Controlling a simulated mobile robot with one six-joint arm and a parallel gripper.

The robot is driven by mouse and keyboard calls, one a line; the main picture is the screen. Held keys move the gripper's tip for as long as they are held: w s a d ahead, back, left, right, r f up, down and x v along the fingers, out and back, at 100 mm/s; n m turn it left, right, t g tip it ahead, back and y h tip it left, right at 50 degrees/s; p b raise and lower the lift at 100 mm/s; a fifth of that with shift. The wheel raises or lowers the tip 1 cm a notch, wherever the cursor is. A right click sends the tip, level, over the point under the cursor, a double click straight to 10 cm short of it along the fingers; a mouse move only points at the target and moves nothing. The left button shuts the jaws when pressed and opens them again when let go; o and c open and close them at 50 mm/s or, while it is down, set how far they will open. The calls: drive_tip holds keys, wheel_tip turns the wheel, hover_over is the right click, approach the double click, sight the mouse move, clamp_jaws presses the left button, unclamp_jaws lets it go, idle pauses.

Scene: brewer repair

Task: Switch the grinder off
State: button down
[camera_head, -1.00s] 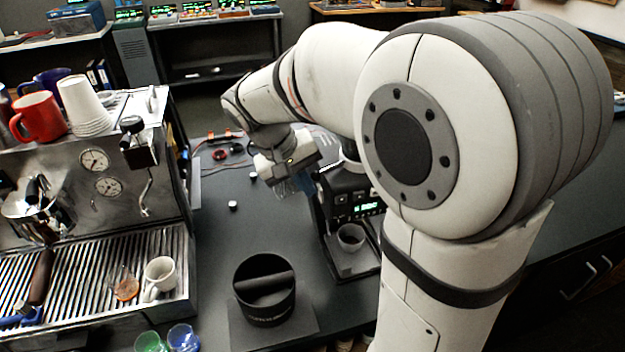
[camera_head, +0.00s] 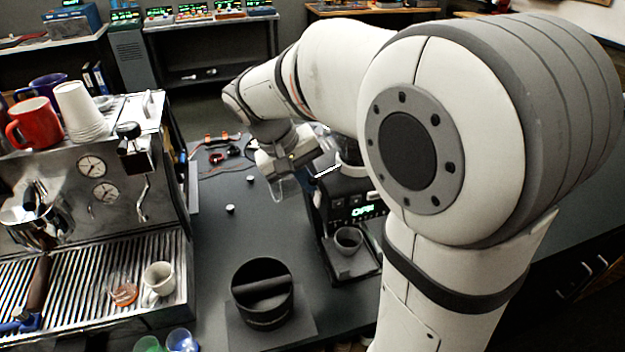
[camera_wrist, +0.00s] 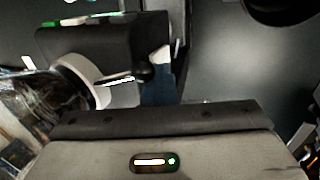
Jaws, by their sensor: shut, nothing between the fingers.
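The black grinder (camera_head: 352,200) stands on the counter right of centre, partly behind my arm. Its green display (camera_head: 363,211) is lit and seems to read "OFF", though the characters are small. A grey cup (camera_head: 348,240) sits at its front. In the wrist view the grinder's dark body (camera_wrist: 105,45) is at upper left, with a clear hopper (camera_wrist: 30,95) and a black-tipped metal lever (camera_wrist: 120,79). My gripper (camera_head: 284,190) is shut and empty, just left of the grinder's upper part. Its fingertips are hard to make out; contact with the grinder cannot be told.
A round black knock box (camera_head: 263,318) stands in front on a dark mat. The espresso machine (camera_head: 90,200) with cups on top fills the left. Cables (camera_head: 222,150) and small white items lie on the counter behind. The counter between machine and grinder is mostly clear.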

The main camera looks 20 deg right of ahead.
drive_tip(key=shift+s, duration=0.1)
drive_tip(key=shift+a+r+p, duration=0.15)
drive_tip(key=shift+r+p, duration=0.25)
drive_tip(key=shift+r, duration=0.15)
drive_tip(key=p+v, duration=0.4)
drive_tip(key=v, duration=0.2)
drive_tip(key=shift+a+r, duration=0.3)
drive_tip(key=shift+a, duration=0.05)
drive_tip(key=s+d+f+t+y+b, duration=0.3)
drive_tip(key=s+f+b, duration=0.4)
drive_tip(key=s+f, duration=0.4)
drive_tip(key=s+y, duration=0.1)
drive_tip(key=s, duration=0.2)
drive_tip(key=shift+s+f+y, duration=0.3)
drive_tip(key=shift+s+y, duration=0.05)
drive_tip(key=shift+y, duration=0.05)
